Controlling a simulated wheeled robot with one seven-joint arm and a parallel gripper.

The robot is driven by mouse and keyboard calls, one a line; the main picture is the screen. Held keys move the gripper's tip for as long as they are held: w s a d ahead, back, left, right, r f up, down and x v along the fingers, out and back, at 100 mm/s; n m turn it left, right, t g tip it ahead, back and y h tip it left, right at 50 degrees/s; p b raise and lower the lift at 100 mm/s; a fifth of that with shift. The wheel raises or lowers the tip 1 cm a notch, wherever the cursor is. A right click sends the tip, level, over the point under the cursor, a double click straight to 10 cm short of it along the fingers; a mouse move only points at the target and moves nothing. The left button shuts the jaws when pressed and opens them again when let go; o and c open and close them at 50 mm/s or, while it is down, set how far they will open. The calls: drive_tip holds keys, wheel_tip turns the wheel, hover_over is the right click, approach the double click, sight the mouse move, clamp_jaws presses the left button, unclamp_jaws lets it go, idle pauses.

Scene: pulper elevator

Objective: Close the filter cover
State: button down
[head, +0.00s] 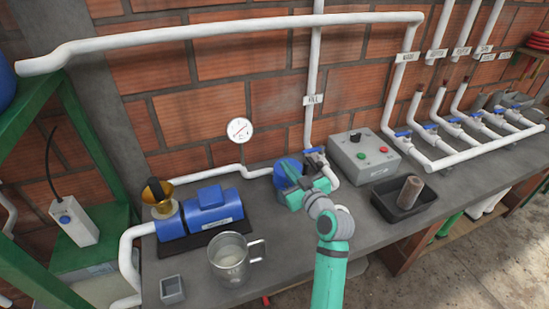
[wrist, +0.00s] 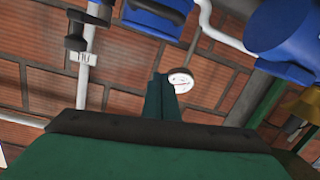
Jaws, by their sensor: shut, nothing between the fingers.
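The blue filter (head: 284,167) stands on the grey bench below the gauge, partly hidden behind my gripper. Its rounded blue upper part shows, but I cannot tell how far its cover is open. In the wrist view, a blue part (wrist: 155,14), apparently of the filter, shows at the top edge, cut off by the frame. My gripper (head: 294,182) is at the filter in the head view; I cannot tell whether it touches it. In the wrist view its fingers (wrist: 160,98) are together with nothing between them, pointing toward the wall.
A blue pump (head: 212,210) with a yellow funnel (head: 160,205) and a metal jug (head: 231,260) are left of my arm. A control box (head: 362,155) and a black tray (head: 403,205) are to the right. White pipes and a gauge (head: 240,130) line the wall.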

drive_tip(key=s+d+f, duration=0.1)
drive_tip(key=s+f, duration=0.3)
drive_tip(key=f, duration=0.5)
drive_tip(key=shift+s+d+f, duration=0.15)
drive_tip(key=shift+s+f, duration=0.05)
drive_tip(key=shift+f, duration=0.1)
drive_tip(key=shift+w, duration=0.1)
wheel_tip(320, 180, up, 5)
drive_tip(key=s+d+f, duration=0.2)
drive_tip(key=s+f, duration=0.2)
drive_tip(key=s, duration=0.5)
drive_tip(key=shift+d, duration=0.15)
drive_tip(key=shift+w, duration=0.1)
